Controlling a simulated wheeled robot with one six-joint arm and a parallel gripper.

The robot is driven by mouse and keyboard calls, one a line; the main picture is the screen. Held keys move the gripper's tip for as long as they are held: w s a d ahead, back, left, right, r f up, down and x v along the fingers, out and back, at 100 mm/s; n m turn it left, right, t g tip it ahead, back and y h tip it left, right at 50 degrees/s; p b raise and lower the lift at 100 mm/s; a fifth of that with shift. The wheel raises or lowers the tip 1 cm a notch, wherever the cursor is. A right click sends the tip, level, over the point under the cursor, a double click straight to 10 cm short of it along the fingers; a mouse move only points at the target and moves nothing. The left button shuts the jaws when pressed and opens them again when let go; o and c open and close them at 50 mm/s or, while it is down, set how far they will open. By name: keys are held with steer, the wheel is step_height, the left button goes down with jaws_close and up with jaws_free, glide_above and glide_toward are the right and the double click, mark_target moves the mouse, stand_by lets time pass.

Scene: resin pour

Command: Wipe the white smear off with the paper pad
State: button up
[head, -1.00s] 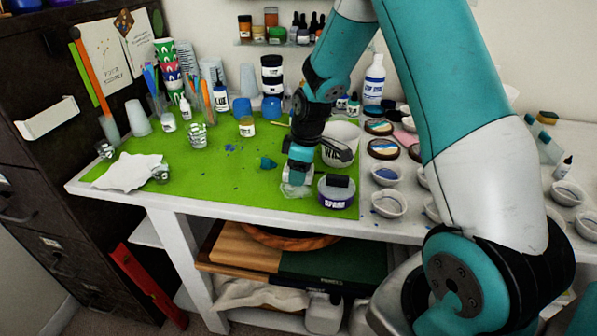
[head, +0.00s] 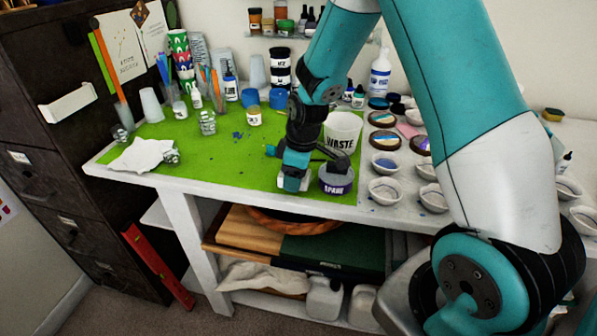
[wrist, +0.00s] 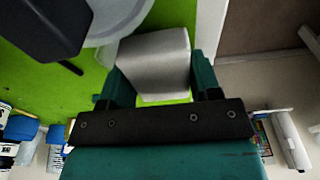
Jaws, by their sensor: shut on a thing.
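The white paper pad (wrist: 155,60) is held between the two teal fingers of my gripper (wrist: 158,78) in the wrist view. In the head view my gripper (head: 291,182) points down at the front edge of the green mat (head: 215,172), just left of the grey jar with a purple label (head: 336,181). The pad shows there only as small pale patches beside the fingers. I cannot tell whether it touches the mat. I cannot make out the white smear in either current view; my gripper and the pad hide the surface under them.
A white waste tub (head: 342,133) stands behind the jar. A crumpled white sheet (head: 141,156) and small glass jars lie at the mat's left. Several white bowls (head: 385,190) stand to the right. Blue specks (head: 238,135) dot the mat's middle, which is mostly clear.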

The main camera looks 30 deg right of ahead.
steer(key=shift+r+p, duration=2.4)
steer(key=shift+r, duration=1.2)
